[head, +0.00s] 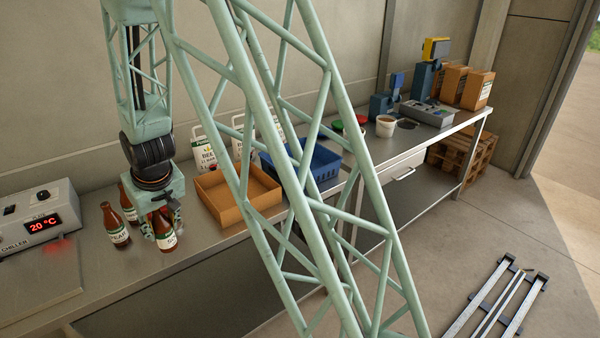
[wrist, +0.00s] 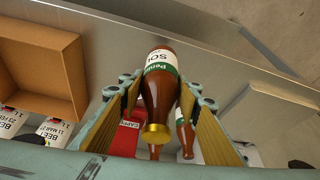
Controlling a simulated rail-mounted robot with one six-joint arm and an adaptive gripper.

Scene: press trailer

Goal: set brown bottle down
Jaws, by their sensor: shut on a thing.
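A brown bottle (head: 166,241) with a white and green label is between the fingers of my gripper (head: 162,212). In the wrist view the same bottle (wrist: 159,98) is gripped between both fingers, its gold cap towards the camera. In the head view it looks upright over the steel bench (head: 103,287), near the front edge. I cannot tell whether its base touches the bench. Two other brown bottles stand to its left, one in front (head: 116,229) and one behind (head: 127,207). My gripper covers the held bottle's upper part in the head view.
An open cardboard tray (head: 217,211) lies right of the held bottle, with a blue crate (head: 318,174) beyond. A chiller (head: 30,222) stands left. In the wrist view a red box (wrist: 126,136) shows beside the bottle. The bench front strip is clear.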

